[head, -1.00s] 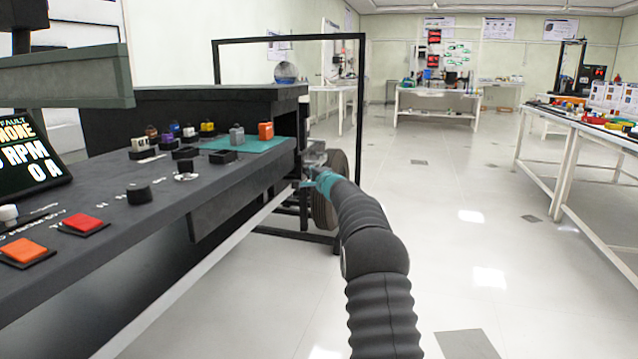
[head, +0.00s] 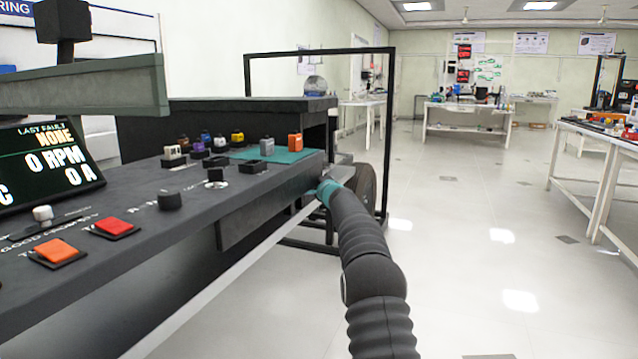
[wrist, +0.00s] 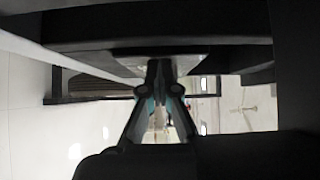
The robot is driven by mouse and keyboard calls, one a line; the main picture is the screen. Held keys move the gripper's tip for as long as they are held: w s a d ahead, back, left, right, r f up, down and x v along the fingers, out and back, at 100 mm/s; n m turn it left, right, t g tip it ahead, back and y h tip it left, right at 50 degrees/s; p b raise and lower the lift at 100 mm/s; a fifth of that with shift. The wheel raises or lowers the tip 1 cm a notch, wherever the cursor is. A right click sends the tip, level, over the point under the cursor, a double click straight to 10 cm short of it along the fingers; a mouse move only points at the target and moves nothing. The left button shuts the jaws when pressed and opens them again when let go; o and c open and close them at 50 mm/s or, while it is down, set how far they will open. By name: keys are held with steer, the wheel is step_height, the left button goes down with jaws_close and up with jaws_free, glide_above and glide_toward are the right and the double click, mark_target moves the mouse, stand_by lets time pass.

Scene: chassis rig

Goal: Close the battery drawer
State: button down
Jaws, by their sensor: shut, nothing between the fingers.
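My gripper (wrist: 165,75) is shut and empty in the wrist view. Its fingertips meet at or just under a grey metallic plate (wrist: 195,62) on the underside of a dark slab (wrist: 150,35); I cannot tell whether they touch. In the head view my arm reaches to the right end of the dark console (head: 120,205), and the fingertips are hard to make out there. A dark panel (head: 245,222) hangs below the console's front edge. No part is clearly marked as the battery drawer, so I cannot tell which it is or how far it stands open.
A black frame (head: 384,130) and a wheel (head: 366,188) stand beyond the console end. The floor (head: 470,270) to the right is clear.

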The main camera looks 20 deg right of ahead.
steer(key=s+d+b, duration=0.1)
steer(key=s+d, duration=0.2)
steer(key=s, duration=0.9)
steer(key=shift+s+d, duration=0.15)
steer(key=shift+s, duration=0.25)
